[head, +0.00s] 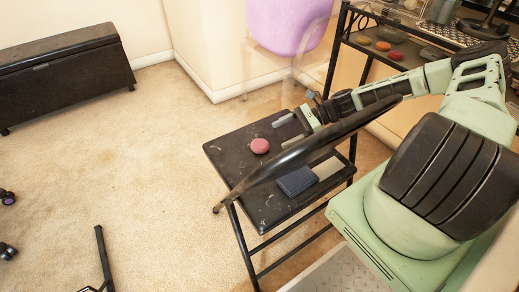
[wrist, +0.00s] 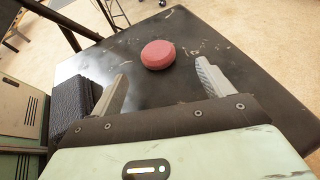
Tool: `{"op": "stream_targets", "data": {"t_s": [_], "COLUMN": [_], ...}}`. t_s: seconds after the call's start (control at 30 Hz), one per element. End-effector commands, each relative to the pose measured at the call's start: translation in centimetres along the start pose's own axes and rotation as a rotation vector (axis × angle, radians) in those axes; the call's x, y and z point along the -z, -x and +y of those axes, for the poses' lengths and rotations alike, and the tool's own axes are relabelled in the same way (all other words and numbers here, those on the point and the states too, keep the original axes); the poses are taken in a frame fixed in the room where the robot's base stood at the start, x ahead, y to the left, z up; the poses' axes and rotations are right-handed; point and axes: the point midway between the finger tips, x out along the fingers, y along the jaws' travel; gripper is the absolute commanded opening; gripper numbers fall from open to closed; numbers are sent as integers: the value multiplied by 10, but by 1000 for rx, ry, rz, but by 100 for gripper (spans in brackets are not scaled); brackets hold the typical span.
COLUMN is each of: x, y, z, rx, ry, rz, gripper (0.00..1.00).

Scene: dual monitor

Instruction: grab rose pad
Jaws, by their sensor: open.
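My gripper (wrist: 160,75) is open and empty, with the fingers wide apart. In the head view my gripper (head: 285,130) is above the right part of the table, to the right of the pad and apart from it.
A dark blue-black block (head: 297,180) lies on the table; it also shows left of my gripper in the wrist view (wrist: 72,100). A black shelf (head: 400,50) with several small items stands behind. A purple chair (head: 287,22) and a dark bench (head: 65,75) are farther back. Open carpet lies left.

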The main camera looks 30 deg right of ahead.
Motion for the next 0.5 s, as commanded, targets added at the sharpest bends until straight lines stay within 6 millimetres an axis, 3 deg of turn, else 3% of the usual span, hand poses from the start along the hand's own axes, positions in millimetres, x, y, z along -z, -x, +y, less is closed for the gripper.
{"op": "stream_targets", "data": {"t_s": [0.1, 0.33, 0.5], "x": [1, 0, -2], "y": [-16, -32, -58], "z": [0, 2, 5], "rx": [-1, -1, -2], "ry": [1, 1, 2], "rz": [-1, -1, -1], "gripper": [80, 80, 80]}}
